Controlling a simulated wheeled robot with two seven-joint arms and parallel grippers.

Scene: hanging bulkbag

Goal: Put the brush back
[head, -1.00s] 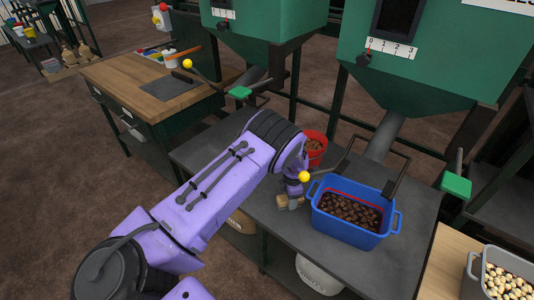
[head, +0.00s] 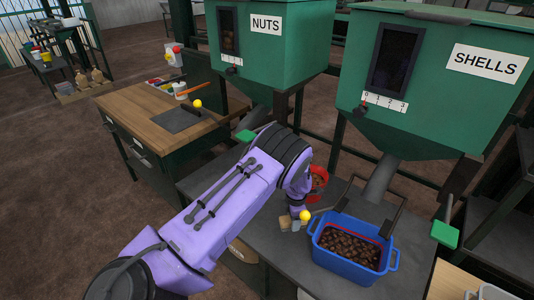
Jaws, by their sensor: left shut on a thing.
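My left gripper (head: 296,221) is at the end of my purple arm, over the dark metal bench, just left of the blue tub. It is shut on a small tan wooden piece (head: 285,223), which looks like the brush. Most of the brush is hidden or too small to make out, and I cannot tell whether it touches the bench. My right gripper is not in view.
A blue tub (head: 316,250) of brown pieces stands on the bench (head: 265,262) under the SHELLS hopper (head: 430,85). A red bucket (head: 318,184) is behind my wrist. A yellow-knobbed lever (head: 306,215) is beside the gripper. A wooden table (head: 150,112) stands left.

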